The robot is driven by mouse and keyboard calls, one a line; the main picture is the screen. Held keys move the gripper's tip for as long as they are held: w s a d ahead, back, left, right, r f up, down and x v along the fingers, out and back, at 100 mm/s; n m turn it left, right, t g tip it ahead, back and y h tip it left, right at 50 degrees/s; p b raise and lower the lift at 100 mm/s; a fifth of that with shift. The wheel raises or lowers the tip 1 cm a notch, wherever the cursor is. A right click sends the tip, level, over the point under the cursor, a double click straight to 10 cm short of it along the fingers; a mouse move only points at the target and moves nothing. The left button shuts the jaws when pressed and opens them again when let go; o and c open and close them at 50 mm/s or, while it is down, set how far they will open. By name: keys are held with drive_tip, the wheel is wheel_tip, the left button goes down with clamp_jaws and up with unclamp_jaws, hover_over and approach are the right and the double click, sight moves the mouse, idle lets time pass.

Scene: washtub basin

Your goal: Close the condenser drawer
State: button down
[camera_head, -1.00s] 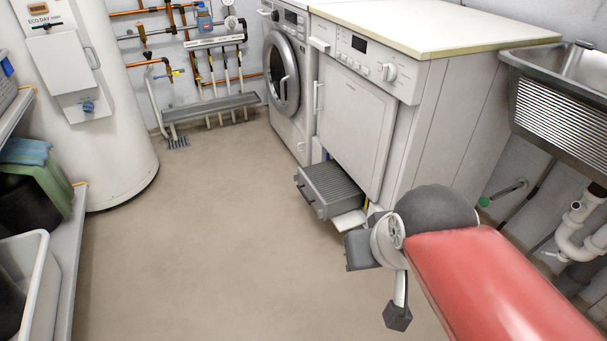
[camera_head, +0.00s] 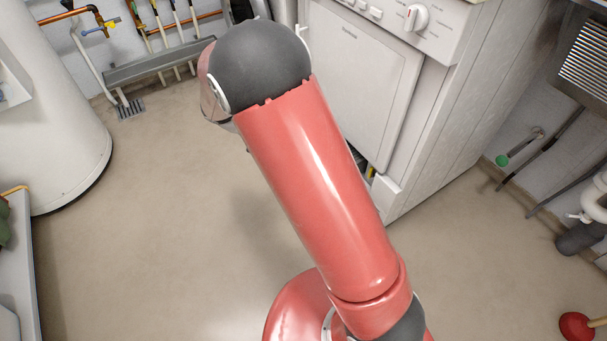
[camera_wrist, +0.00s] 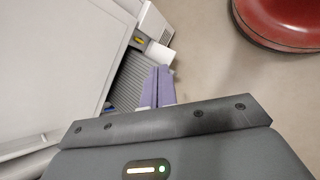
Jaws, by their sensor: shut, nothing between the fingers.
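The condenser drawer (camera_wrist: 132,82), a grey ribbed unit, shows in part in the wrist view, low beside the dryer front. A white flap (camera_wrist: 158,55) shows beside the drawer in the wrist view. My gripper is hidden in the head view.
The floor (camera_head: 170,230) is clear to the left of my arm. Pipes and a grey trough (camera_head: 150,65) line the back wall. A red plunger (camera_head: 577,326) stands at the lower right.

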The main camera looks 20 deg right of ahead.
drive_tip(key=w+a+f+n+t+h+b, duration=0.1)
drive_tip(key=w+a+f+n+t+h, duration=0.2)
drive_tip(key=f, duration=0.5)
drive_tip(key=a+f+n+t+h, duration=0.2)
drive_tip(key=f+n+h, duration=0.15)
drive_tip(key=f, duration=0.45)
drive_tip(key=w+a+f+n+t+h+b, duration=0.1)
drive_tip(key=w+a+f+n+t+h, duration=0.1)
drive_tip(key=f+n, duration=0.45)
drive_tip(key=w+d+f+m+p, duration=0.1)
drive_tip(key=w+d, duration=0.3)
drive_tip(key=d, duration=0.8)
drive_tip(key=shift+d+m+p, duration=0.4)
drive_tip(key=shift+m+p, duration=0.05)
drive_tip(key=shift+m, duration=0.05)
drive_tip(key=shift+f, duration=0.1)
drive_tip(key=b+x, duration=0.4)
drive_tip(key=x, duration=1.3)
drive_tip(key=shift+a, duration=0.15)
